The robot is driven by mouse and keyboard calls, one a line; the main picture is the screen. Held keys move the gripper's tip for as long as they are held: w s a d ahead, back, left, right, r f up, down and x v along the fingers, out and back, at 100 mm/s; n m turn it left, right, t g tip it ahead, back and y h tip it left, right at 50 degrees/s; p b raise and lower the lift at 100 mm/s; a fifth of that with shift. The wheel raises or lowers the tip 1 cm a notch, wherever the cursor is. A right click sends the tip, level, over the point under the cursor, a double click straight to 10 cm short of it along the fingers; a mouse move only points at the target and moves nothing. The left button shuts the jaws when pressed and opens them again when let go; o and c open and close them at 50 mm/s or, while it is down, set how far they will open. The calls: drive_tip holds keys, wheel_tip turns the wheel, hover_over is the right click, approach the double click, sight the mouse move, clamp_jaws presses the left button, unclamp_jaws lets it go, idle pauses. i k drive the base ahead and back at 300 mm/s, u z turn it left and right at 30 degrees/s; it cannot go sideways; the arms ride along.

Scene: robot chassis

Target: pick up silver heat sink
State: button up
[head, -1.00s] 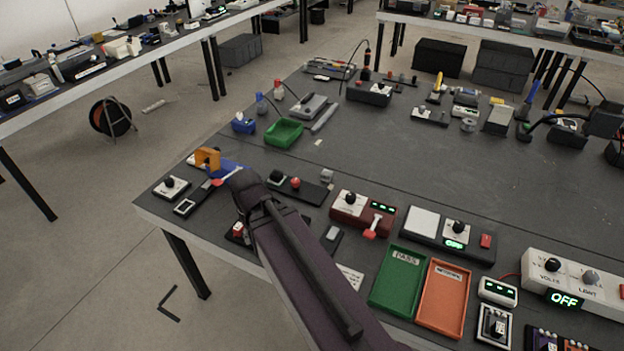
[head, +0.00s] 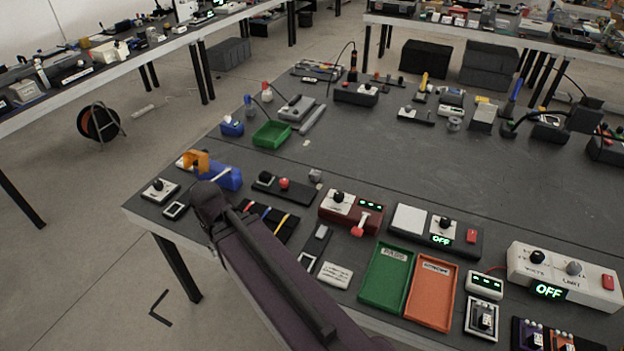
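A small silver-grey block (head: 315,176), which looks like the heat sink, sits on the dark workbench (head: 420,185) behind the red device. It is too small to make out fins. My arm reaches in from the bottom, and its dark rounded end stands left of the silver block, over the bench's left front part. My gripper's fingers do not show, so I cannot see whether they touch anything.
A black box with a red button (head: 284,185) lies just left of the silver block. A blue and orange holder (head: 222,176) is beyond my arm's end. Green (head: 386,277) and orange (head: 432,292) trays lie front right. The bench middle is clear.

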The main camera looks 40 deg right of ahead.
sight(315, 176)
drive_tip(key=u, duration=0.1)
drive_tip(key=k, duration=2)
drive_tip(key=z, duration=0.65)
drive_tip(key=i, duration=1)
drive_tip(key=z, duration=0.05)
